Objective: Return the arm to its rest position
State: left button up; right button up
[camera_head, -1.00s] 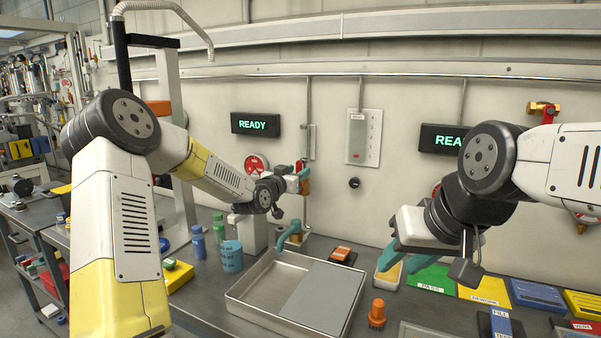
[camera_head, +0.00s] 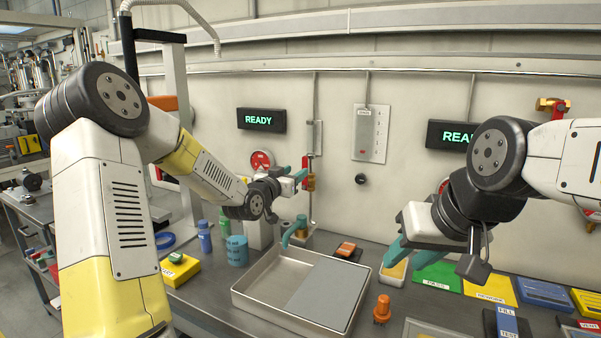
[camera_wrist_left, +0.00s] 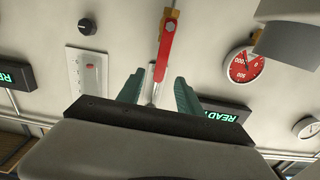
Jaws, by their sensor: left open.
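My left gripper (camera_head: 302,172) is at the end of the yellow and white left arm, in front of the wall near a vertical pipe with a red and brass valve (camera_head: 311,182). In the left wrist view its two teal fingers (camera_wrist_left: 158,92) are spread apart with nothing held between them. A red valve lever (camera_wrist_left: 166,48) shows beyond and between them; I cannot tell the exact gap. My right gripper (camera_head: 405,262) points down at the right, its teal fingers above a small yellowish tray (camera_head: 395,275). The fingers look apart, with no held object visible.
A metal tray (camera_head: 242,298) with a grey plate stands on the bench, a teal bent fitting (camera_head: 292,231) behind it. A gauge (camera_head: 261,160) is on the wall.

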pick_arm(q)
jog(key=s+a+n+g+y, duration=0.2)
jog(key=s+g, duration=0.3)
jog(key=s, duration=1.5)
jog(key=s+a+n+g+y, duration=0.2)
jog(key=s+a+g, duration=0.2)
jog(key=s, duration=1.6)
jog(key=shift+g+y, duration=0.3)
jog(key=shift+g, duration=0.4)
